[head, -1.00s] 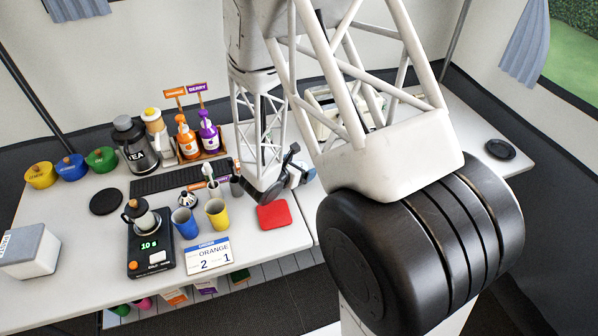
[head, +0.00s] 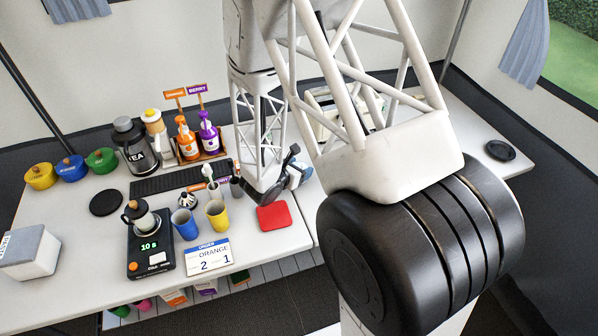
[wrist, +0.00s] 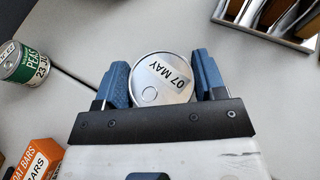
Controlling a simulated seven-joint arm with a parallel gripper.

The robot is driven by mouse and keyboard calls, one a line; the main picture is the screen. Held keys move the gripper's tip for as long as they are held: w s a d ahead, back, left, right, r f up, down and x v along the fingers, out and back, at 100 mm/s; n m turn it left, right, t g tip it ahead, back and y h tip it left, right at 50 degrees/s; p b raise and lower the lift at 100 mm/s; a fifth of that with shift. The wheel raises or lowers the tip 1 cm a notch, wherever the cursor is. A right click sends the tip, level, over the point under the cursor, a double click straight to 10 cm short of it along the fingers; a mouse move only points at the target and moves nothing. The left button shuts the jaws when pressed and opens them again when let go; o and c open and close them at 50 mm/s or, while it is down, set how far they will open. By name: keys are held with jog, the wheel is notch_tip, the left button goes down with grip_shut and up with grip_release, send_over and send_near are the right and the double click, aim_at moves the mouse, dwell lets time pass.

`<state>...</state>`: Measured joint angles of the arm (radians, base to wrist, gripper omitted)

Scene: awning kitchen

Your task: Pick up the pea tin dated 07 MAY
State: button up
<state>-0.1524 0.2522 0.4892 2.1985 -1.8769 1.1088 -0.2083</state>
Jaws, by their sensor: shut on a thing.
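A round tin with a silver lid marked "07 MAY" (wrist: 158,82) sits between the blue fingers of my gripper (wrist: 163,80) in the wrist view. The fingers are shut on it, one on each side. Only its lid shows, so I cannot tell from this view whether it is clear of the table. Another tin (wrist: 24,62) with a green and white "PEAS" label and a date starting with 23 lies to the left, apart from my gripper. In the head view my gripper (head: 290,178) is small and partly hidden by my arm, and the tin cannot be made out there.
An orange bars box (wrist: 38,158) is at the lower left of the wrist view. A metal tray with compartments (wrist: 285,20) is at the upper right. In the head view a red mat (head: 273,216) and a yellow cup (head: 217,214) stand near my gripper.

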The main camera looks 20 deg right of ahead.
jog(key=shift+r, duration=0.15)
jog(key=shift+r, duration=4.85)
